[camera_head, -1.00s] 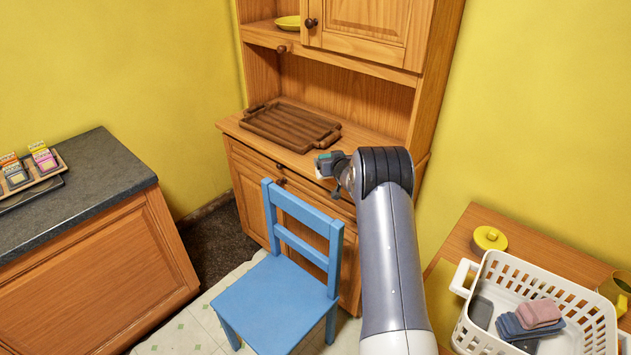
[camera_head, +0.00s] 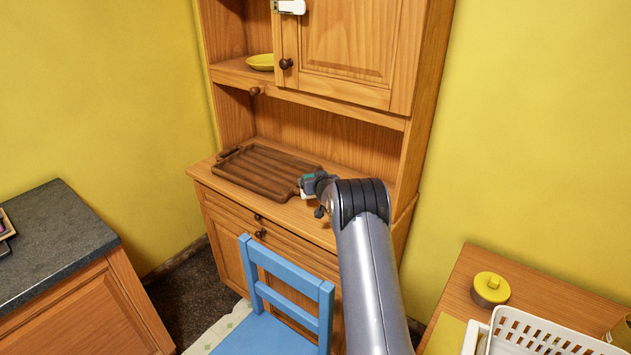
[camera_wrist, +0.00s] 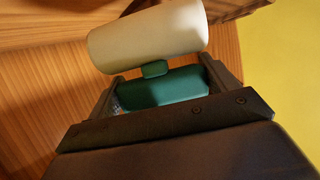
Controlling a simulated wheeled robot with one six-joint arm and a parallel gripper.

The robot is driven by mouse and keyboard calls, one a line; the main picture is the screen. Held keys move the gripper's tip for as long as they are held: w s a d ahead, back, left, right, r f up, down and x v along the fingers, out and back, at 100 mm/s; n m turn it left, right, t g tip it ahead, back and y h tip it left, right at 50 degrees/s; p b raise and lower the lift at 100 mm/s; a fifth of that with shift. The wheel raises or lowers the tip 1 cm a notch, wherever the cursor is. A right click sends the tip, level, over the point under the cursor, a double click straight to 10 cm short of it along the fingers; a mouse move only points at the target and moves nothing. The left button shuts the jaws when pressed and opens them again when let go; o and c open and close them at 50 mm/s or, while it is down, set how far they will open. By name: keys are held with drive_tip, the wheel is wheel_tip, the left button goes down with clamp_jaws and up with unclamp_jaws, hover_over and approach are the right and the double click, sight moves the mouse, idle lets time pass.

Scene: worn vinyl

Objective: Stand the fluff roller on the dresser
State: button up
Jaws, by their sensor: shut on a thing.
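The fluff roller shows in the wrist view with a cream cylinder head (camera_wrist: 148,36) and a green handle (camera_wrist: 165,88). My gripper (camera_wrist: 165,90) is shut on the green handle, and the cream head sticks out beyond the fingers. In the head view my gripper (camera_head: 312,186) is at the dresser's front right, by the right end of the wooden tray; the roller is small and partly hidden there. The dresser (camera_head: 275,215) is wooden, with a counter and upper cupboard. I cannot tell whether the roller touches the counter.
A brown slatted tray (camera_head: 262,172) covers much of the counter's left and middle. A blue chair (camera_head: 285,285) stands before the dresser. A yellow dish (camera_head: 260,62) sits on the upper shelf. A yellow-lidded jar (camera_head: 490,289) and white basket (camera_head: 535,335) are at right.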

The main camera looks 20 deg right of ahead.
drive_tip(key=shift+f+b, duration=2.5)
drive_tip(key=shift+f, duration=0.35)
drive_tip(key=shift+f, duration=0.6)
drive_tip(key=o, duration=0.9)
drive_tip(key=shift+o, duration=0.2)
drive_tip(key=shift+s, duration=0.1)
drive_tip(key=shift+b+v, duration=1.35)
drive_tip(key=shift+b, duration=0.05)
drive_tip(key=shift+b+v, duration=1.15)
drive_tip(key=shift+v, duration=1.35)
drive_tip(key=shift+s, duration=0.1)
